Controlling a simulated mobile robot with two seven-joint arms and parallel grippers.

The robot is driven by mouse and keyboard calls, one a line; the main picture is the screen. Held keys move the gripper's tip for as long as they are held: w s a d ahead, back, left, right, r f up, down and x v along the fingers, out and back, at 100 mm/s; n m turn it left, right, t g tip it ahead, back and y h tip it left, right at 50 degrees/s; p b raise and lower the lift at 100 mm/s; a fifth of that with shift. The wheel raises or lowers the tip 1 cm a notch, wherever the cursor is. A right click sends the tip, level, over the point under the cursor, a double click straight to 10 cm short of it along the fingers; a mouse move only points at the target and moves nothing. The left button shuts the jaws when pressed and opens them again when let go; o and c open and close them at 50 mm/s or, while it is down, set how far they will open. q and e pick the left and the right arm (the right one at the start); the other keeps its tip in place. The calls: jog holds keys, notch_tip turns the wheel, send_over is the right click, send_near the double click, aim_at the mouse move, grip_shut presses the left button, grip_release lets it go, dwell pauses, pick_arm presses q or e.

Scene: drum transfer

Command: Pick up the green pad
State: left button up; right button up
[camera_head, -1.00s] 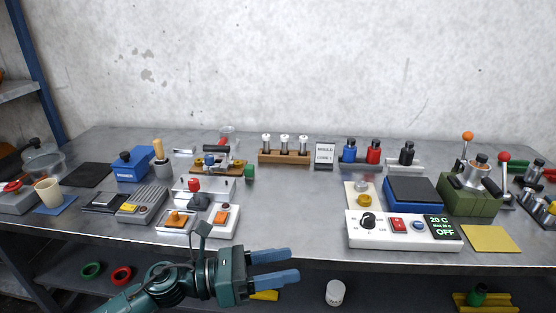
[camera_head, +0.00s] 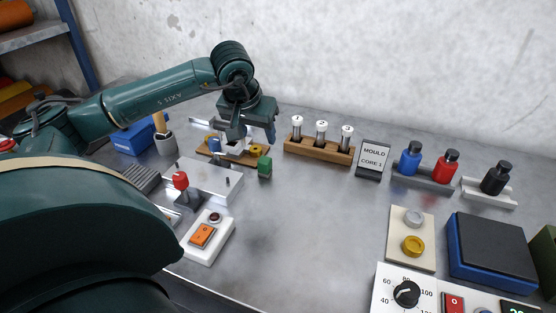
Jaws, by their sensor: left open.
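The green pad (camera_head: 265,166) is a small green block at the right end of the wooden-based fixture (camera_head: 212,153) in the head view. My left gripper (camera_head: 254,138) points down above that fixture, just up and left of the pad in the picture. It is open, with one blue finger showing at its right; the other finger is mostly hidden. I see no contact between the gripper and the pad. The gripper hides part of the fixture. My right gripper is not in view.
A wooden rack (camera_head: 318,150) with white-capped tubes stands right of the pad, then a mould sign (camera_head: 372,160) and bottles. The middle of the bench (camera_head: 310,230) is clear.

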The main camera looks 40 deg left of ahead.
aim_at(264, 160)
pick_arm(q)
jog(key=x, duration=0.4)
jog(key=p+x, duration=0.1)
jog(key=x, duration=0.7)
jog(key=shift+s+d+f, duration=0.1)
jog(key=shift+s+f, duration=0.15)
jog(key=shift+s, duration=0.05)
jog(key=shift+c, duration=0.2)
jog(key=c, duration=1)
notch_tip(264, 160, up, 10)
jog(key=shift+r, duration=0.1)
jog(key=o, duration=0.5)
jog(key=shift+c, duration=0.2)
jog(key=c, duration=0.4)
jog(key=shift+s, duration=0.1)
